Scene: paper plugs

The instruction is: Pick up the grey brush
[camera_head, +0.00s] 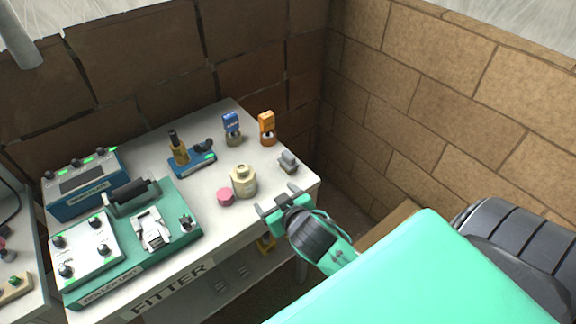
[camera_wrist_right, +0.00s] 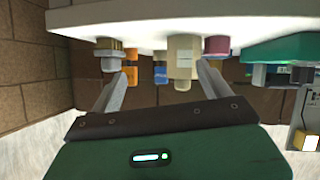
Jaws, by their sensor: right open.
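The grey brush (camera_head: 288,162) stands near the right edge of the white tabletop, to the right of a cream jar. In the right wrist view, where the scene appears upside down, the brush (camera_wrist_right: 110,60) shows at the left, near the left finger. My right gripper (camera_head: 274,198) is open and empty at the table's front right edge, short of the brush and apart from it. Its two spread fingers also show in the wrist view (camera_wrist_right: 163,70). My left gripper is not in view.
The cream jar (camera_head: 243,181) and pink cylinder (camera_head: 226,196) stand close to my right gripper. Orange (camera_head: 267,124) and blue (camera_head: 231,123) stamp-like items stand behind. A green machine (camera_head: 183,221) fills the table's left. A brick wall (camera_head: 430,100) rises at right.

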